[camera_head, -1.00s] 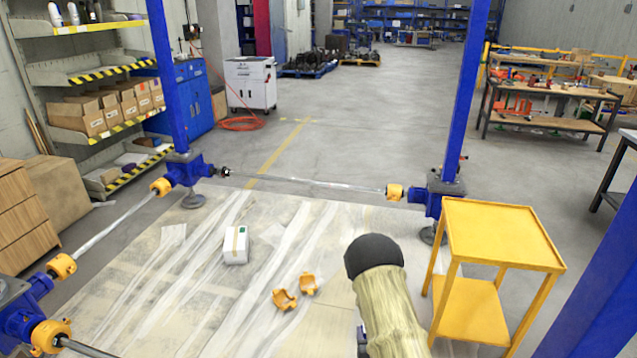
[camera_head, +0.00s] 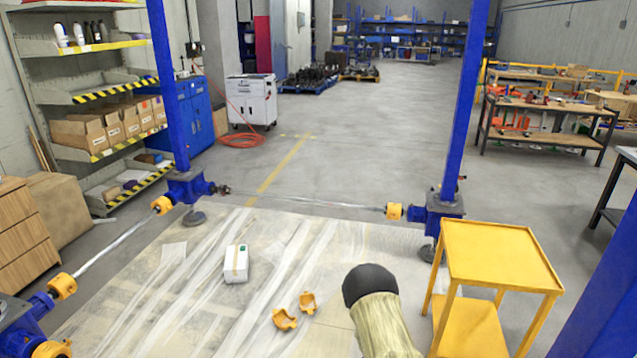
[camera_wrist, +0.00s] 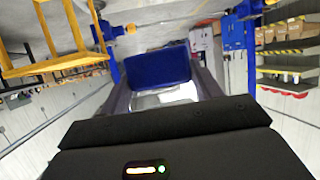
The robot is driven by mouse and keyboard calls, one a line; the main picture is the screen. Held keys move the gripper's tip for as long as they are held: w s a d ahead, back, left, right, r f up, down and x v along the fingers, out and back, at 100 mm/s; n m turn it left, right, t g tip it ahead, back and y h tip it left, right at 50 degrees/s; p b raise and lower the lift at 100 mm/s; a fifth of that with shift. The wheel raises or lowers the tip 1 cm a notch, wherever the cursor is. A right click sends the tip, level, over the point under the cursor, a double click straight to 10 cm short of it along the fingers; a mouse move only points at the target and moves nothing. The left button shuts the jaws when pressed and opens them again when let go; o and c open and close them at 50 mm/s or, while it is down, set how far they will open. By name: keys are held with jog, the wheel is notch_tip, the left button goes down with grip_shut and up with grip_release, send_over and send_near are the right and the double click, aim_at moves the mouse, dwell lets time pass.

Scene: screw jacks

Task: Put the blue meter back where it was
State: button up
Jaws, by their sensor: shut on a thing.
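The blue meter (camera_wrist: 160,66) shows in the wrist view as a dark blue block between the fingers of my gripper (camera_wrist: 163,84). My gripper is shut on it. A bright white patch shows just below the blue block, and I cannot tell what it is. In the head view my arm shows at the bottom, right of centre, but the gripper and the meter are hidden there. I cannot tell which place the meter came from.
A yellow cart (camera_head: 497,252) with an empty top stands at the right, and it also shows in the wrist view (camera_wrist: 55,66). A white box (camera_head: 236,264) and two orange pieces (camera_head: 285,319) lie on the sheeted floor. Blue posts and screw-jack shafts (camera_head: 300,199) frame the area.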

jog(key=shift+s+f, duration=1)
jog(key=shift+f, duration=0.1)
jog(key=f, duration=0.2)
jog(key=s+f, duration=0.1)
jog(key=f, duration=0.2)
jog(key=shift+s+f, duration=0.3)
jog(key=shift+f, duration=0.05)
